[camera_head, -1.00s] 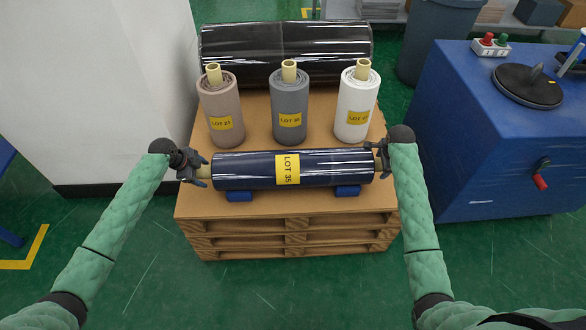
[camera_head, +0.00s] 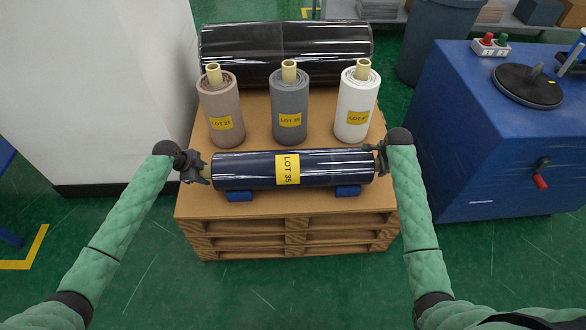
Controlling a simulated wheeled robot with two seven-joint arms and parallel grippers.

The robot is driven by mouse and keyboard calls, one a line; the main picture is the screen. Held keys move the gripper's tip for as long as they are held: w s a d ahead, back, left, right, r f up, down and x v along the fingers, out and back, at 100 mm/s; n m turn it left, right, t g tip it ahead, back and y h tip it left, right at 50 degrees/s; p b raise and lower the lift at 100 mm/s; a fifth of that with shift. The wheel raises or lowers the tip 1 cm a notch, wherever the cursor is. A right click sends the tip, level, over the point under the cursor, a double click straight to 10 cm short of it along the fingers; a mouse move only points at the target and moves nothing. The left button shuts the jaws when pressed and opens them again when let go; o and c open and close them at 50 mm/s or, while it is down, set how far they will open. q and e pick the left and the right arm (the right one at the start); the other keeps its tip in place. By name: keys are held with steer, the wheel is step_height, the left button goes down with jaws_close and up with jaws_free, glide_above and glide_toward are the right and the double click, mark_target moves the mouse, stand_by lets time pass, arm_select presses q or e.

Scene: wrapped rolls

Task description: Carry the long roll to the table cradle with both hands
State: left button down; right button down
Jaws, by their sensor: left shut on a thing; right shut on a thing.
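The long roll (camera_head: 240,171) is dark blue, wrapped in shiny film, with a yellow LOT 35 label. It lies sideways across blue support blocks (camera_head: 239,196) near the front of the pallet. My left gripper (camera_head: 206,174) is shut on the core end at the roll's left. My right gripper (camera_head: 380,160) is at the roll's right end, shut on it; the core there is mostly hidden by the gripper. The roll looks level and still on or very close to its blocks. I cannot make out a table cradle in this view.
Upright brown (camera_head: 221,105), grey (camera_head: 289,108) and white (camera_head: 356,105) rolls stand close behind the long roll on the pallet (camera_head: 290,212). A large black roll (camera_head: 285,48) lies behind them. A blue machine cabinet (camera_head: 490,150) stands right. Green floor in front is clear.

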arm_select(q)
steer(key=shift+r, duration=0.15)
arm_select(e)
steer(key=shift+r, duration=0.15)
